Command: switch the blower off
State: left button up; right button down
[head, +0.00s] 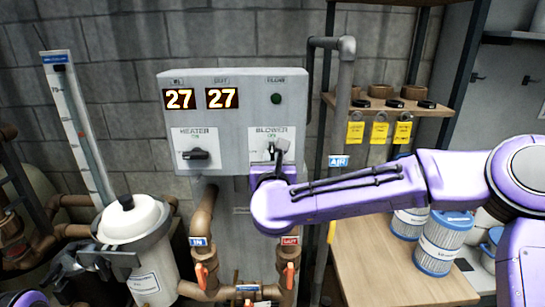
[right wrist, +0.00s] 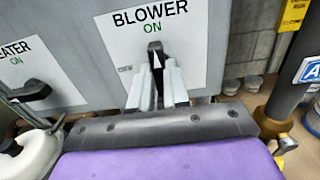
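The blower switch (right wrist: 154,50) is a black knob on a white plate marked BLOWER, with a green ON above it. Its handle points up toward ON in the right wrist view. My right gripper (right wrist: 157,85) has its two pale fingers on either side of the handle, with only a narrow gap filled by the dark handle, so it looks shut on it. In the head view my right gripper (head: 277,150) covers much of the knob and the lower plate. My left gripper (head: 108,262) seems to be the dark grey part in front of the white canister; its fingers are unclear.
The heater knob (head: 197,154) is left of the blower on the same grey panel (head: 235,90); two displays read 27. A green lamp (head: 276,98) is above the blower plate. A grey pipe (head: 340,120) and a shelf with yellow tags (head: 379,131) stand to the right.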

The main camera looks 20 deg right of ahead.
dwell(0.3)
jog(key=shift+r+n+p, duration=0.1)
jog(key=shift+n+p, duration=0.2)
jog(key=shift+n, duration=0.1)
jog(key=n+p, duration=0.1)
jog(key=n, duration=0.1)
jog(key=n+p, duration=0.1)
jog(key=n, duration=0.2)
jog(key=n+p, duration=0.2)
jog(key=shift+r, duration=0.3)
jog(key=n+p, duration=0.4)
jog(key=n, duration=0.5)
jog(key=shift+f, duration=0.1)
jog(key=shift+f+n+p, duration=0.25)
jog(key=shift+n+p, duration=0.1)
jog(key=shift+n, duration=0.55)
jog(key=c, duration=1)
grip_release()
jog(key=shift+f, duration=0.1)
jog(key=v, duration=0.7)
